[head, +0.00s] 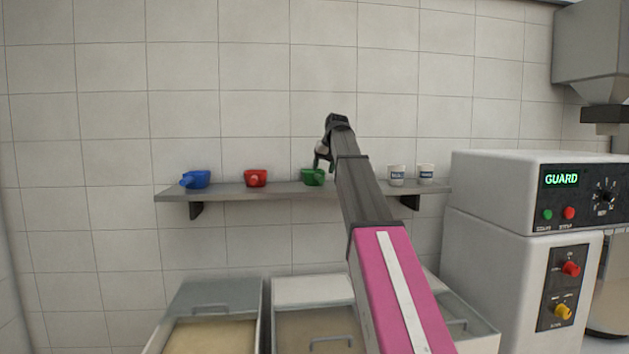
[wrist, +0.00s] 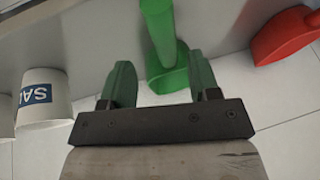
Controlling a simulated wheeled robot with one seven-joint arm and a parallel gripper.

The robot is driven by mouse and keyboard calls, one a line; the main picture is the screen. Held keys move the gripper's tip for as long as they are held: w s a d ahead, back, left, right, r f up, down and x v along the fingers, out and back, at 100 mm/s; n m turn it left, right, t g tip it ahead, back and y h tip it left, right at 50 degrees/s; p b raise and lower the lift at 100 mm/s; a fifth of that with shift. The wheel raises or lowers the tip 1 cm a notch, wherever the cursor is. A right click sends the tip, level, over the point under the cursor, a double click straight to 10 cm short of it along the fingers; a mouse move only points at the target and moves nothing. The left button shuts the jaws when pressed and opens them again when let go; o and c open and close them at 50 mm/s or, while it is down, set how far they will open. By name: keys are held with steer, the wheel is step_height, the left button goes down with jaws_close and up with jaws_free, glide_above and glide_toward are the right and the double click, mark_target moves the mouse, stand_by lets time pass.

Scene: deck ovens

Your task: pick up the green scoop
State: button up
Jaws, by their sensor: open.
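The green scoop (head: 312,177) sits on the wall shelf, between the red scoop and my arm. In the wrist view, the green scoop (wrist: 163,50) shows its long handle at the top and its bowl lower down. My gripper (head: 322,160) is just above and beside the scoop in the head view. In the wrist view, my gripper (wrist: 160,83) is open, with one finger on each side of the scoop and visible gaps between. I cannot tell how deep the scoop lies between the fingers.
On the shelf (head: 240,192) stand a red scoop (head: 256,178), a blue scoop (head: 197,179) and two white cups (head: 396,175). The red scoop (wrist: 285,35) and a labelled cup (wrist: 43,98) flank my gripper. Bins (head: 215,295) stand below; a white machine (head: 490,230) stands right.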

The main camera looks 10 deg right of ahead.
mark_target(319, 178)
steer(key=shift+a+x, duration=0.15)
steer(key=shift+x, duration=1.15)
steer(key=shift+a+x, duration=0.15)
steer(key=shift+x, duration=1.15)
steer(key=shift+s, duration=0.1)
steer(key=c, duration=1)
